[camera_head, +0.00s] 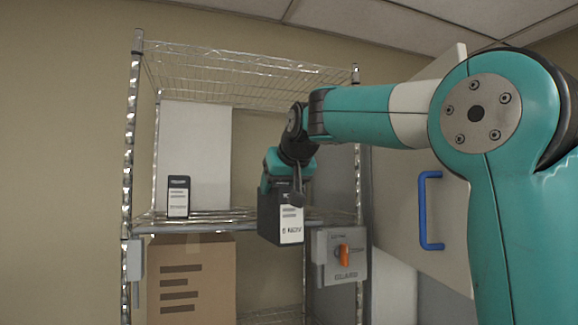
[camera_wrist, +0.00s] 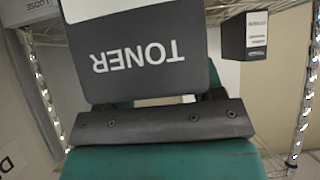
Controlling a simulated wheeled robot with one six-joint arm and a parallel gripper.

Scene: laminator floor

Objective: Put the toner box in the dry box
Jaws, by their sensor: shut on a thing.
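A black toner box (camera_head: 279,214) with a white label hangs in my gripper (camera_head: 284,184), in front of the wire shelf. In the wrist view the toner box (camera_wrist: 140,72) shows the word TONER, upside down, right at my gripper (camera_wrist: 155,120). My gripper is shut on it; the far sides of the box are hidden. A pale panel with a blue handle (camera_head: 424,212) stands at the right, partly behind my arm. I cannot tell whether it belongs to the dry box, and no inside of a dry box shows.
A smaller black box with a white label (camera_head: 178,197) stands on the wire rack's middle shelf (camera_head: 160,227), and also shows in the wrist view (camera_wrist: 246,36). A cardboard box (camera_head: 190,280) is below. A grey switch box with an orange knob (camera_head: 342,268) is at the rack's right front.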

